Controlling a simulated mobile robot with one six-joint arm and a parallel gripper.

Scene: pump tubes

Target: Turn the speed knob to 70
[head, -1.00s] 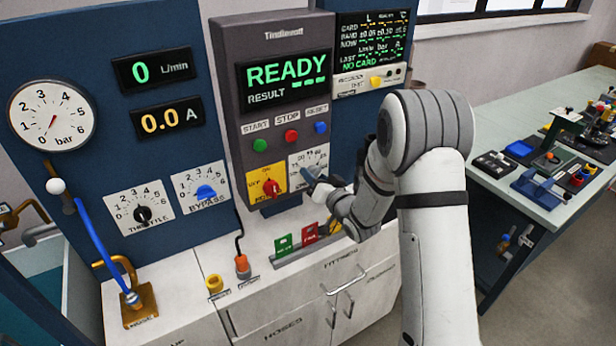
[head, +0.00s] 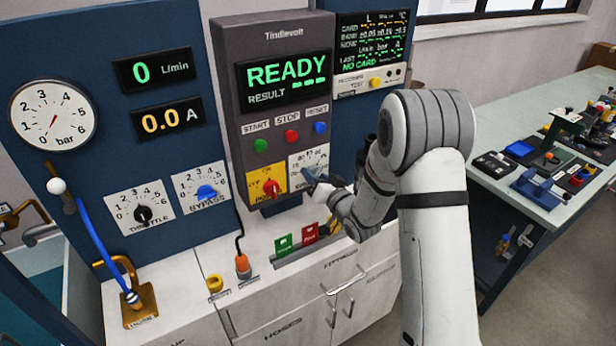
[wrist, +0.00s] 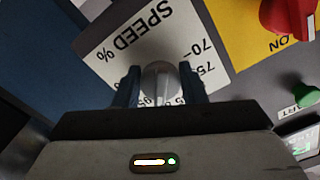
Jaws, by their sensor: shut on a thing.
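The speed dial plate (head: 308,160) is a white panel on the grey console, right of the yellow plate. In the wrist view the plate (wrist: 143,40) reads "SPEED %", with 70 and 75 visible at its right. The round grey speed knob (wrist: 160,84) sits between my two blue fingers. My gripper (wrist: 161,76) is shut on it. In the head view my gripper (head: 314,181) reaches the dial from the lower right and hides the knob.
A red knob (head: 271,187) on a yellow plate is close left of the dial. Green (head: 260,145), red (head: 292,135) and blue (head: 320,128) buttons sit above. The display (head: 285,80) reads READY. Green and red cards (head: 309,233) stand on the cabinet top below.

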